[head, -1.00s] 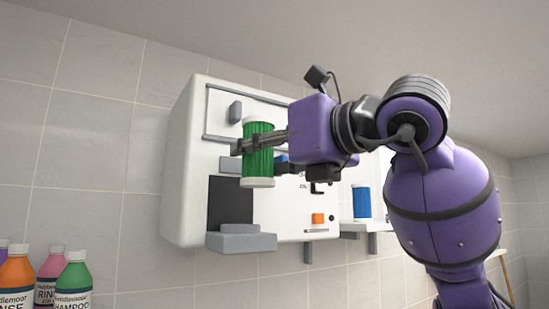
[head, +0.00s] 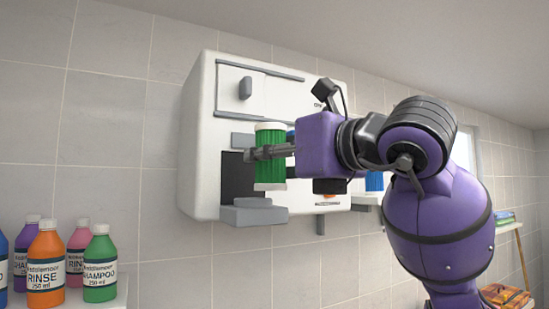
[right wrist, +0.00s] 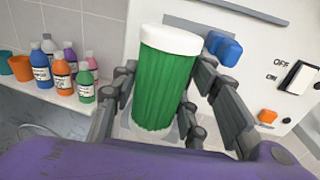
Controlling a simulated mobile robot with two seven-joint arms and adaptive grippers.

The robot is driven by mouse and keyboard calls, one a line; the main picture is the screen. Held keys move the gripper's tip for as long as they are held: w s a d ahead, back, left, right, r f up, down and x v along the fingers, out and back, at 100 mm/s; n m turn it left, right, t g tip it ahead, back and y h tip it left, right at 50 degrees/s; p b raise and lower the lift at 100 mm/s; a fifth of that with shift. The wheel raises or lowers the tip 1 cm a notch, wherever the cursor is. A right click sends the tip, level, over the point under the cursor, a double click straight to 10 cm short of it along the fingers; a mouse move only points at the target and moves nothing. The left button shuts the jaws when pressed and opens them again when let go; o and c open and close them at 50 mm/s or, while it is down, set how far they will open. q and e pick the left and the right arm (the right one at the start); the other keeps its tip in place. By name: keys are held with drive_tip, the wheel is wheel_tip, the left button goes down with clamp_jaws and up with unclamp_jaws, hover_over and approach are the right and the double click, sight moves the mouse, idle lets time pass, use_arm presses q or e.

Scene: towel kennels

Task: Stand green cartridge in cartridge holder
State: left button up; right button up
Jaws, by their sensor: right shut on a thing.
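The green cartridge (head: 269,172), ribbed with white end caps, is upright in my right gripper (head: 262,152), whose fingers close around its middle. It also shows in the right wrist view (right wrist: 165,85) between the fingers (right wrist: 165,105). The white wall-mounted machine (head: 198,150) has a dark recess (head: 236,175) with a grey ledge (head: 252,213) below, which looks like the cartridge holder. The cartridge appears in front of the recess, its bottom a little above the ledge in the head view. I cannot tell its depth from the recess. My left gripper is out of view.
A blue cartridge (head: 374,181) stands on a small shelf right of the machine, partly behind my arm. Several bottles, including an orange one (head: 46,262), stand on a shelf at lower left. A switch (right wrist: 298,77) and orange button (right wrist: 267,116) are on the machine front.

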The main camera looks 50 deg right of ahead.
drive_tip(key=shift+w+d+f, duration=0.1)
drive_tip(key=shift+w+d, duration=0.1)
drive_tip(key=shift+w, duration=0.45)
drive_tip(key=shift+w+d+f, duration=0.1)
drive_tip(key=shift+w+d, duration=0.1)
drive_tip(key=shift+w, duration=0.4)
drive_tip(key=shift+w+d+f+b, duration=0.1)
drive_tip(key=shift+w+d+b, duration=0.15)
drive_tip(key=shift+w, duration=0.5)
drive_tip(key=shift+w+d+f+b, duration=0.1)
drive_tip(key=shift+w+d+b, duration=0.1)
drive_tip(key=shift+w, duration=0.5)
drive_tip(key=shift+w+d+f+b, duration=0.1)
drive_tip(key=shift+w+d+b, duration=0.15)
drive_tip(key=shift+w, duration=0.5)
drive_tip(key=shift+w+f+b, duration=0.2)
drive_tip(key=shift+f+b, duration=0.1)
drive_tip(key=shift+f, duration=0.25)
drive_tip(key=shift+s+f, duration=0.15)
drive_tip(key=shift+f, duration=0.2)
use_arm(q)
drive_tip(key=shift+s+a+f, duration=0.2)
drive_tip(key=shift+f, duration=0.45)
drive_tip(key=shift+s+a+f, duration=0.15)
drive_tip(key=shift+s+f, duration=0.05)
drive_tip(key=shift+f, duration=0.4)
use_arm(e)
drive_tip(key=o, duration=1.3)
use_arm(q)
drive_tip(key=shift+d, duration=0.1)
